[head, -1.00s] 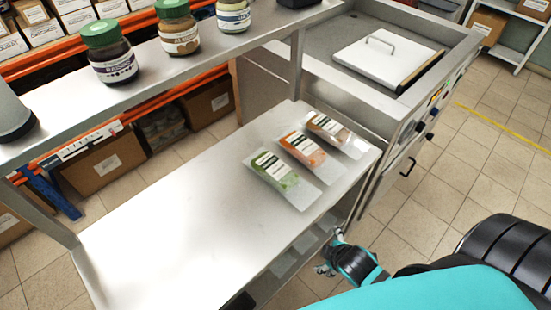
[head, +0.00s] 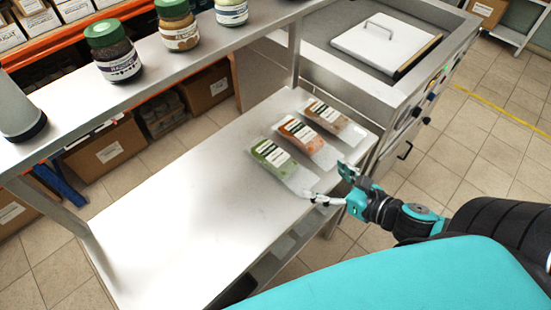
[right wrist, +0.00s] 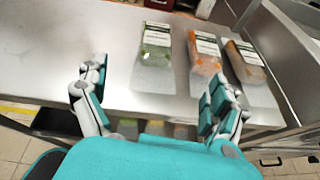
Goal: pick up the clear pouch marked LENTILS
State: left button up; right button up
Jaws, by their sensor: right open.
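Three clear pouches lie side by side on the lower steel shelf (head: 190,215): one with green contents (head: 272,157), one with orange contents (head: 308,142) and one with brown contents (head: 335,120). Their white and dark labels are too small to read, so I cannot tell which is marked LENTILS. My right gripper (head: 328,183) is open and empty at the shelf's front edge, near the lower ends of the green and orange pouches. In the right wrist view the green pouch (right wrist: 155,58) and orange pouch (right wrist: 203,56) lie ahead between the fingers. My left gripper is out of view.
An upper shelf holds green-lidded jars (head: 113,52) (head: 177,25) above the pouches' shelf. A shelf post (head: 294,55) stands behind the pouches. A steel counter with a white lid (head: 385,45) adjoins on the right. The shelf left of the pouches is clear.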

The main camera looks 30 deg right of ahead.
jog(key=n, duration=0.1)
jog(key=p, duration=0.3)
send_near(281, 160)
jog(key=shift+n+y, duration=0.3)
jog(key=x, duration=0.6)
jog(key=shift+a, duration=0.2)
jog(key=x, duration=0.1)
jog(key=p+x, duration=0.1)
jog(key=x, duration=0.2)
jog(key=shift+w+d+f+p, duration=0.25)
jog(key=shift+w+p, duration=0.1)
jog(key=shift+w, duration=0.1)
jog(key=shift+w+a+f, duration=0.1)
jog(key=shift+w+f, duration=0.1)
jog(key=shift+s, duration=0.1)
jog(key=c, duration=1.4)
jog(key=shift+r, duration=0.15)
